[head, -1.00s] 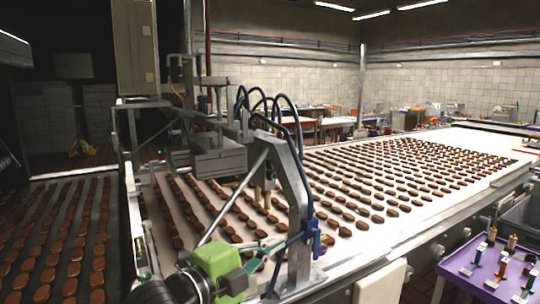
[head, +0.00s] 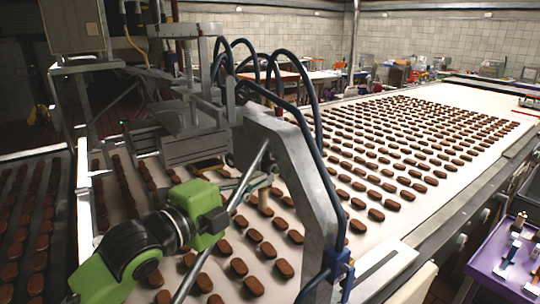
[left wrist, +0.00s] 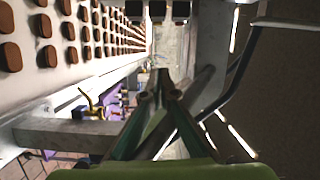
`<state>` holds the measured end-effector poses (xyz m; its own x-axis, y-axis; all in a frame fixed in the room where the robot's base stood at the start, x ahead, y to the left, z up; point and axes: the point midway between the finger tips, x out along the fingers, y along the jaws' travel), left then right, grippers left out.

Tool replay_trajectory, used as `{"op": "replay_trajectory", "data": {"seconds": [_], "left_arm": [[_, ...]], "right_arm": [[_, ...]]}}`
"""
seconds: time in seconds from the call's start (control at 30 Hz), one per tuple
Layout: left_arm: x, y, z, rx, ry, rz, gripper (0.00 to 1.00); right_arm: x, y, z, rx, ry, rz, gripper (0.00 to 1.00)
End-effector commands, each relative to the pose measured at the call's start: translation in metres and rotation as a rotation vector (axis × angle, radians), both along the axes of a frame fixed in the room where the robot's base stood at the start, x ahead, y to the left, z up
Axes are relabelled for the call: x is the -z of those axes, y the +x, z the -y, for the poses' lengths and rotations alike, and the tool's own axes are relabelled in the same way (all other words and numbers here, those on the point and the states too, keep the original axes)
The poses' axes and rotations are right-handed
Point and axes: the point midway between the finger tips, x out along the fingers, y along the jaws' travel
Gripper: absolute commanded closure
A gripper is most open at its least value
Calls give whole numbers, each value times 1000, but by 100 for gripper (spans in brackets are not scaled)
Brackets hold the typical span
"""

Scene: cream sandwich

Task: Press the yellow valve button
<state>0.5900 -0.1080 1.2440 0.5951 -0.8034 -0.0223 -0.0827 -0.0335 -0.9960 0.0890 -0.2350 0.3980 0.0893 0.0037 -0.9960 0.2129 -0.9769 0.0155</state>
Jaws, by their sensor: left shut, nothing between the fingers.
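A small yellow handle-like piece (left wrist: 92,104) shows left of the fingers in the left wrist view, near a metal beam; I cannot tell for sure that it is the valve button. My left gripper (left wrist: 160,98) is shut and empty, its dark green fingers pointing away from the wrist camera and clear of that yellow piece in the picture. In the head view my green left arm reaches in to the bracket, and its fingers are mostly hidden by the slanted strut. My right gripper is out of view.
A grey metal bracket (head: 300,170) with dark blue hoses rises close before me. Rows of brown biscuits (head: 385,165) lie on the white conveyor (head: 455,108). A purple table (head: 490,262) with small items stands at right. A grey box (head: 72,25) hangs at upper left.

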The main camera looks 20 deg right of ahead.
Motion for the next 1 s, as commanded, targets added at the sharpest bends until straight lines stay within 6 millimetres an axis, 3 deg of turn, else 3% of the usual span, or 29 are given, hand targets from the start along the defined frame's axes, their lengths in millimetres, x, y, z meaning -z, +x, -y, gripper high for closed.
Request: {"op": "replay_trajectory", "data": {"seconds": [0.37,0.83,1.0], "left_arm": [[-1,6,9,1,-2,-3,100],[-1,59,81,1,-1,-4,100],[3,84,70,-3,2,-1,100]], "right_arm": [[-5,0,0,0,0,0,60],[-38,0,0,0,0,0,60],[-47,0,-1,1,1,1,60]]}}
